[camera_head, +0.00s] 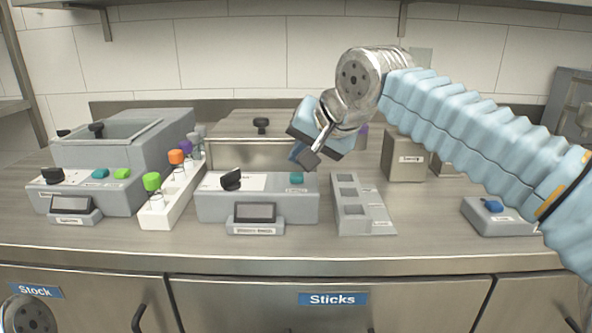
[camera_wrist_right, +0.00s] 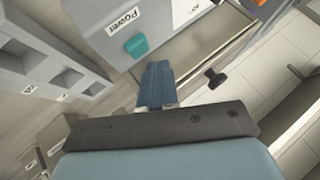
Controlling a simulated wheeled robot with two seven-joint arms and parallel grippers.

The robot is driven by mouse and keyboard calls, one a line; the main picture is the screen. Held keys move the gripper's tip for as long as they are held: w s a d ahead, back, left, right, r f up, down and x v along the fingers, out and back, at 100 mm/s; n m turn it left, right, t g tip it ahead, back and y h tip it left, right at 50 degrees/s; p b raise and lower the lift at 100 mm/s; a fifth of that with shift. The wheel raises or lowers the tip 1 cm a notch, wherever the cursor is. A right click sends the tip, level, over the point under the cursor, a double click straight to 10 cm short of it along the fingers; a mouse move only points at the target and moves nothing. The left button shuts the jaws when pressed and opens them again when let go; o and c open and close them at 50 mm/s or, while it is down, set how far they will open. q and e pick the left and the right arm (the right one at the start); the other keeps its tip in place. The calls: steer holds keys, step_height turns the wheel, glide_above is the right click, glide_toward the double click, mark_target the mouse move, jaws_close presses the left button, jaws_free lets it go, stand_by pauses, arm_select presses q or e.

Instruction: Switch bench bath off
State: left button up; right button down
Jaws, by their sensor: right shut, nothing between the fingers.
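The bath unit (camera_head: 210,207) in the middle of the bench has a grey front box with a black knob (camera_head: 231,180), a small display (camera_head: 255,212) and a teal power switch (camera_head: 297,178) at its right end. Its small label is hard to read. A steel lidded tank (camera_head: 240,152) stands behind it. My right gripper (camera_head: 306,159) is shut and empty, above and behind the teal switch. In the right wrist view, the shut fingertips (camera_wrist_right: 157,72) are near the teal switch (camera_wrist_right: 136,46) marked "Power", with a visible gap between them. My left gripper is not in view.
A similar unit (camera_head: 80,195) with a teal and a green control stands left. A white rack (camera_head: 172,208) with colour-capped tubes is between the units. A grey slotted block (camera_head: 360,208) stands right of the bath. A box with a blue control (camera_head: 494,215) is far right.

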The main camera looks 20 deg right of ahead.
mark_target(301, 176)
step_height(301, 176, up, 4)
steer(key=shift+f+p, duration=0.15)
steer(key=shift+p, duration=0.95)
steer(key=shift+r, duration=0.85)
